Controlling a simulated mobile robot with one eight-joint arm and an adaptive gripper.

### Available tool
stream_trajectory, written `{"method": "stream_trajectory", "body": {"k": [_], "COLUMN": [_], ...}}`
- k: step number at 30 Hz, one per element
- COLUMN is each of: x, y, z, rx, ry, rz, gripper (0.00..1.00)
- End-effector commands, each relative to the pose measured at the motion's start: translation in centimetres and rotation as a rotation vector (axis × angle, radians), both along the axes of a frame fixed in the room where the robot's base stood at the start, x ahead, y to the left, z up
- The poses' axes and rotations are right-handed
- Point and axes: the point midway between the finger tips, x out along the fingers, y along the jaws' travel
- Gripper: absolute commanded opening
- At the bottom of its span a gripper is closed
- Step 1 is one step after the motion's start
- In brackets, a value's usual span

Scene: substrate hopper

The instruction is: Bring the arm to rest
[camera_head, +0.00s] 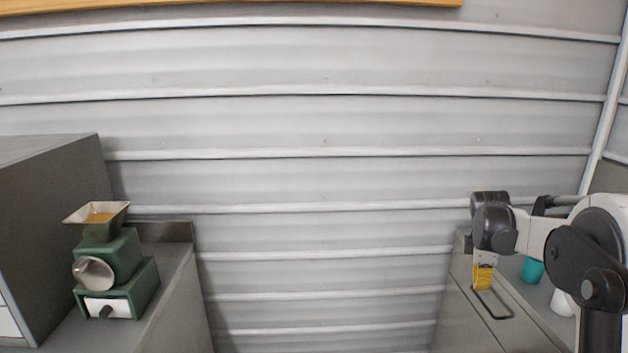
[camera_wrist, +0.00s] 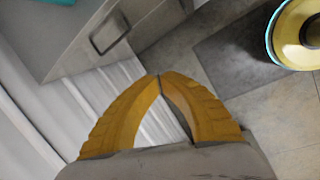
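My gripper (camera_head: 483,284) hangs pointing down at the right of the head view, in front of the right-hand counter. In the wrist view its two yellow fingers (camera_wrist: 158,77) meet at their tips. My arm reaches in from the right edge of the head view, bent at the elbow.
A green machine (camera_head: 118,270) with a metal hopper (camera_head: 97,215) holding orange-brown material stands on the left counter beside a grey cabinet (camera_head: 50,220). A teal cup (camera_head: 532,269) and a white vessel (camera_head: 562,302) stand on the right counter (camera_head: 515,318). A yellow round object (camera_wrist: 296,38) shows in the wrist view.

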Motion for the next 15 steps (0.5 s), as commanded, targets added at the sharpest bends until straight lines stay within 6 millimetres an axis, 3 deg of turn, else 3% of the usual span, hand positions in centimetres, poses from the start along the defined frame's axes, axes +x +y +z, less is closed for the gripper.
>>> {"method": "stream_trajectory", "body": {"k": [1, 6, 10, 15], "x": [-1.4, -6.3, -11.0, -17.6], "y": [2.2, 8.7, 13.2, 18.3], "z": [2.0, 6.9, 9.1, 10.0], "rx": [0.017, 0.101, 0.187, 0.322], "ry": [-0.040, -0.179, -0.275, -0.383], "rz": [-0.050, -0.256, -0.412, -0.617], "gripper": [0.00, 0.00, 0.00, 0.00]}}
